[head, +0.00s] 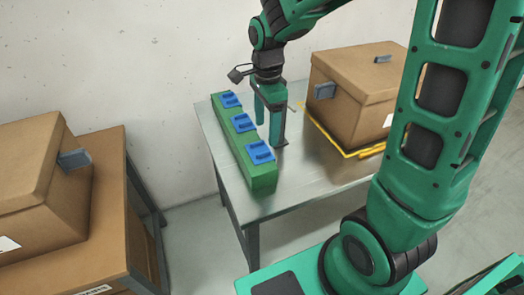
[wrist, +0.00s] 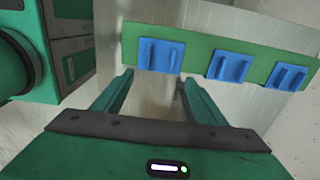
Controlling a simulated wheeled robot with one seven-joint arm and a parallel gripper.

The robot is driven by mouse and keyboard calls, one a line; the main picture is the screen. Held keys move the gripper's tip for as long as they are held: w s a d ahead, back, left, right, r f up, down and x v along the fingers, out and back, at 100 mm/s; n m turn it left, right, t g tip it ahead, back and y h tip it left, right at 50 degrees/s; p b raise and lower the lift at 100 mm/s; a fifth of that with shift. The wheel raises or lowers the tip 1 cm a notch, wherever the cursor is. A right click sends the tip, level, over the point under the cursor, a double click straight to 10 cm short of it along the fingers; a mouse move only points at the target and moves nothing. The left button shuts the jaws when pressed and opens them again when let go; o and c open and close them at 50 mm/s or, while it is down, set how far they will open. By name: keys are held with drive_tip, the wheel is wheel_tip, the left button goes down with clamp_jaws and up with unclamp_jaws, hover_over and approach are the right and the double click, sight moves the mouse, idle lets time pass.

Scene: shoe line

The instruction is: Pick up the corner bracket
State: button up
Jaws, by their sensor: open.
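My gripper (head: 268,134) points down over the metal table, to the right of the green block, with its two fingers apart. In the wrist view my gripper (wrist: 159,77) has nothing visible held between its fingers. A small dark grey piece (wrist: 180,90), possibly the corner bracket, shows just inside the right fingertip. In the head view a small dark piece (head: 283,143) shows at the foot of the nearer finger. It is too small to tell whether it is the bracket or part of the fingertip, or whether it touches the finger.
A long green block (head: 262,181) with three blue fixtures (head: 260,152) stands along the left side of the metal table (head: 300,192). A cardboard box (head: 345,92) sits within a yellow frame (head: 345,150) at the right. Another box (head: 40,185) is at far left. The front tabletop is clear.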

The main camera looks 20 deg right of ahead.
sight(264, 150)
drive_tip(key=shift+a+f, duration=0.2)
drive_tip(key=shift+f, duration=1.25)
drive_tip(key=shift+a+f, duration=0.15)
drive_tip(key=shift+f, duration=1.3)
drive_tip(key=shift+c, duration=0.3)
drive_tip(key=c, duration=1.1)
